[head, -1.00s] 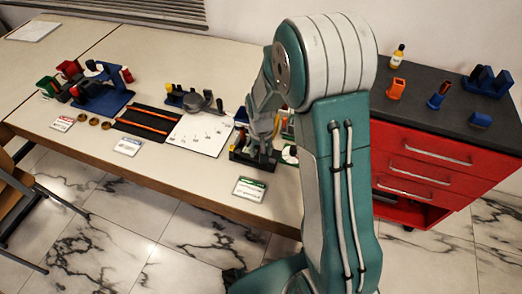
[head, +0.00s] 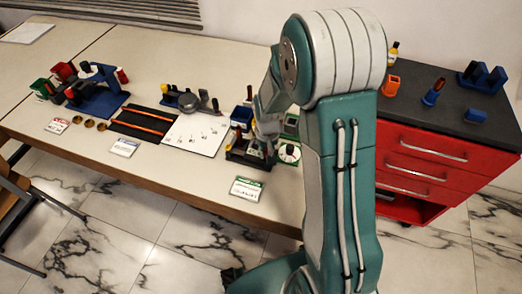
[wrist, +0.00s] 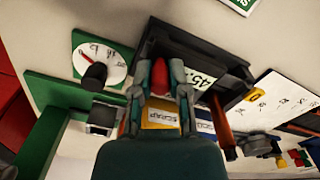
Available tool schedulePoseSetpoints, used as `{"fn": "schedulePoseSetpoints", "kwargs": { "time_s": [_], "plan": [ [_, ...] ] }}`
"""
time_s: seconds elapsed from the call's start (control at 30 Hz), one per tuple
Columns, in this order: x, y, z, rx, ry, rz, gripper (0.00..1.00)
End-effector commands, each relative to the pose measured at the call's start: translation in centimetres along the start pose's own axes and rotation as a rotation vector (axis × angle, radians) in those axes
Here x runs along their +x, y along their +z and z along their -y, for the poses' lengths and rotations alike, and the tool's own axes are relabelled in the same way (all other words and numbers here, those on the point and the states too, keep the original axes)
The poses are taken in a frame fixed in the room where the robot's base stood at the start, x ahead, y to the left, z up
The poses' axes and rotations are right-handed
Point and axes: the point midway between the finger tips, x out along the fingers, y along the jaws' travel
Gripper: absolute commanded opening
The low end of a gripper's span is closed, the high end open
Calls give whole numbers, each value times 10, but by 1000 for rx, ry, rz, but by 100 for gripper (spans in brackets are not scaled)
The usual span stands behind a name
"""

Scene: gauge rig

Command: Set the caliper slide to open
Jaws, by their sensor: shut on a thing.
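The caliper unit is a dark block (wrist: 190,50) on the bench with a display reading that starts with 45 (wrist: 203,80). In the head view the dark unit (head: 238,156) stands behind the white card with a green stripe. My gripper (wrist: 159,82) is shut on a red handle (wrist: 159,72) at the unit, which looks like the slide's grip. In the head view my gripper (head: 264,146) is over the right part of the unit and hides the handle. The slide's exact position along its track cannot be told.
A white dial on a green base (head: 289,152) stands close on the right of the unit. Behind are a blue bin (head: 241,117) and a bin labelled SCRAP (wrist: 160,117). A white sheet (head: 196,133) lies left. The red drawer cabinet (head: 440,150) stands right.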

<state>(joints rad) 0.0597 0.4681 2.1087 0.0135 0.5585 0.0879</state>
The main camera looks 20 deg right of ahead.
Motion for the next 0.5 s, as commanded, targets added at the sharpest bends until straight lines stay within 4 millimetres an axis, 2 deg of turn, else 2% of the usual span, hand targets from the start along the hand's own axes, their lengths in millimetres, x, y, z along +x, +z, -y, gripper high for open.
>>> {"fn": "schedulePoseSetpoints", "kwargs": {
  "time_s": [0.13,0.17,0.2,0.23,0.5],
  "plan": [
    [2,3,-2,0,2,10,0],
    [2,3,-2,0,2,11,35],
    [2,3,-3,0,2,11,52],
    [1,3,-3,0,2,11,57],
    [1,2,-1,0,2,7,57]
  ]
}}
